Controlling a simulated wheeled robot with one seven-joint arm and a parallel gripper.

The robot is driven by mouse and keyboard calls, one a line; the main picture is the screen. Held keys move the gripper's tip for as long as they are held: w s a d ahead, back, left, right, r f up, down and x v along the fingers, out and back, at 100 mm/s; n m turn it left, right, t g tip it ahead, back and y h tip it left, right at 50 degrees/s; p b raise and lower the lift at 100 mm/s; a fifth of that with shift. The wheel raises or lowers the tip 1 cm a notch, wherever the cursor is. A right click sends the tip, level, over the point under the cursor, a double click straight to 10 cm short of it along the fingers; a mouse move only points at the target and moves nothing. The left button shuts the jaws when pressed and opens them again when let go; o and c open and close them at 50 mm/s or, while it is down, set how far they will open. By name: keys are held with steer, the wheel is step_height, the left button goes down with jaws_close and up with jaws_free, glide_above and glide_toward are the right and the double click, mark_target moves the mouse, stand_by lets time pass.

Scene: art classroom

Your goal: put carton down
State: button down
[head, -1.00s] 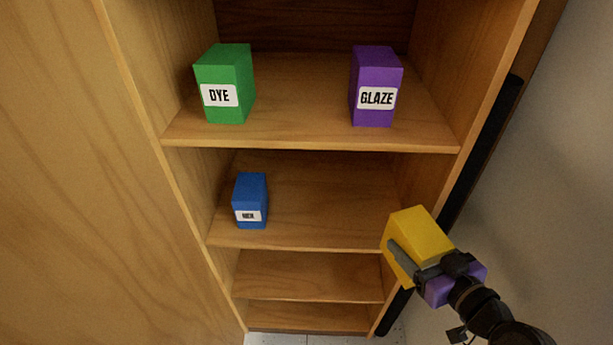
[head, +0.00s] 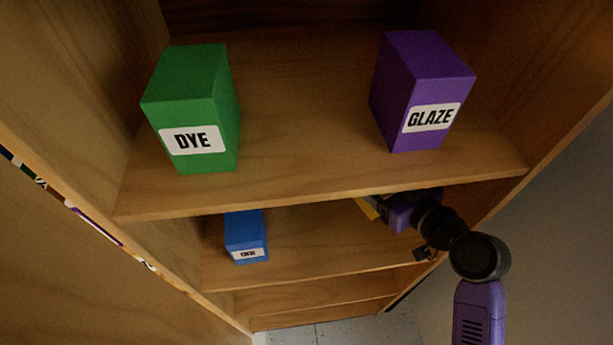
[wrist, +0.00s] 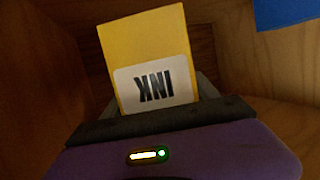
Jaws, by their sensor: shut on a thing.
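My gripper (wrist: 155,105) is shut on a yellow carton (wrist: 145,45), whose label reads INK upside down in the wrist view. In the head view only a small yellow edge of the carton (head: 366,208) shows. The upper shelf board hides the rest of it and the fingertips. My gripper and the carton are inside the second shelf space, on its right side. I cannot tell whether the carton touches the shelf board (head: 310,255).
A blue carton (head: 246,236) stands on the same shelf to the left. A green DYE carton (head: 192,105) and a purple GLAZE carton (head: 425,90) stand on the shelf above. Free board lies between the blue carton and my gripper. The right cabinet side is close to my arm.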

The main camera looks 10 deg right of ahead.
steer(key=shift+w, duration=0.2)
steer(key=shift+f, duration=0.15)
steer(key=f, duration=0.9)
steer(key=shift+s+a+f, duration=0.1)
steer(key=shift+a+f, duration=0.1)
steer(key=shift+f, duration=0.05)
steer(key=shift+f, duration=0.15)
steer(key=shift+c, duration=1.1)
jaws_free()
